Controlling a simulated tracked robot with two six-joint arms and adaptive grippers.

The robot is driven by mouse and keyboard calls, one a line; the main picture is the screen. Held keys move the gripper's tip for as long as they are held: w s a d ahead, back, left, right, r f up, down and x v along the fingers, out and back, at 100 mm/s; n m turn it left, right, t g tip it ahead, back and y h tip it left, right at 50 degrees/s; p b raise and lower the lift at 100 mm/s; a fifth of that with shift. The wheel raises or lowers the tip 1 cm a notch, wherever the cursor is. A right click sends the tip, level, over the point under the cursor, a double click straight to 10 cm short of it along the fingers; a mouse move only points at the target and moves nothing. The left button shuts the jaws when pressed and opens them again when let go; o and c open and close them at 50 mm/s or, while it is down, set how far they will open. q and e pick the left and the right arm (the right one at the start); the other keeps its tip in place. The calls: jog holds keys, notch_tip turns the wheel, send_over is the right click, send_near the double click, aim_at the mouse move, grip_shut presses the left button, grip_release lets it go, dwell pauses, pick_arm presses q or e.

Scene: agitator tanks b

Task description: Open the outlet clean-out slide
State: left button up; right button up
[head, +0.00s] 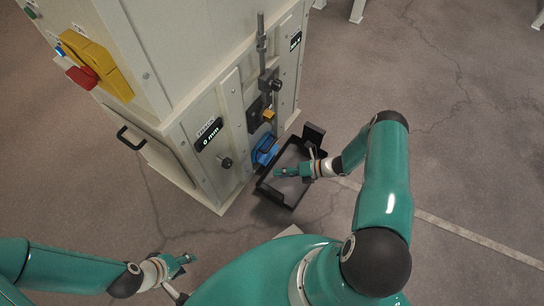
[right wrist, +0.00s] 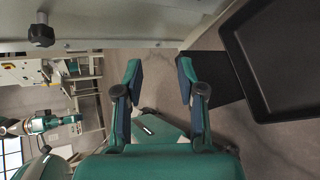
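In the head view a light grey cabinet (head: 165,85) stands left of centre. A blue handle-like part (head: 265,150) sits low on its front face; I cannot tell for sure that it is the clean-out slide. My right gripper (head: 283,172) is over the black tray, in front of the blue part and apart from it. In the right wrist view its two fingers (right wrist: 160,80) are apart with nothing between them. My left gripper (head: 187,260) is low at the left, away from the cabinet; its finger opening is too small to judge.
A black open tray (head: 273,196) lies at the cabinet's foot; its rim also shows in the right wrist view (right wrist: 235,60).

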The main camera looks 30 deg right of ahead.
aim_at(272, 144)
jog(key=w+d+f+m+t+h+b, duration=0.1)
jog(key=d+f+m+t+h+b, duration=0.45)
jog(key=d, duration=0.75)
pick_arm(q)
notch_tip(272, 144, down, 11)
jog(key=b, duration=0.2)
jog(key=shift+r+b, duration=0.2)
jog(key=shift+b, duration=0.2)
pick_arm(e)
jog(key=shift+w+a+f+m+t+y, duration=0.2)
jog(key=shift+w+a+f+m, duration=0.65)
jog(key=shift+w, duration=1.75)
jog(key=shift+w+a+f+m+t+y, duration=0.1)
jog(key=shift+w+a+f+m+y, duration=0.2)
jog(key=shift+w+a, duration=1.65)
jog(key=shift+w+a+f+m+t+y, duration=0.1)
jog(key=shift+w+a+f+m+y, duration=0.3)
jog(key=shift+w, duration=2.85)
jog(key=shift+f, duration=0.2)
grip_shut()
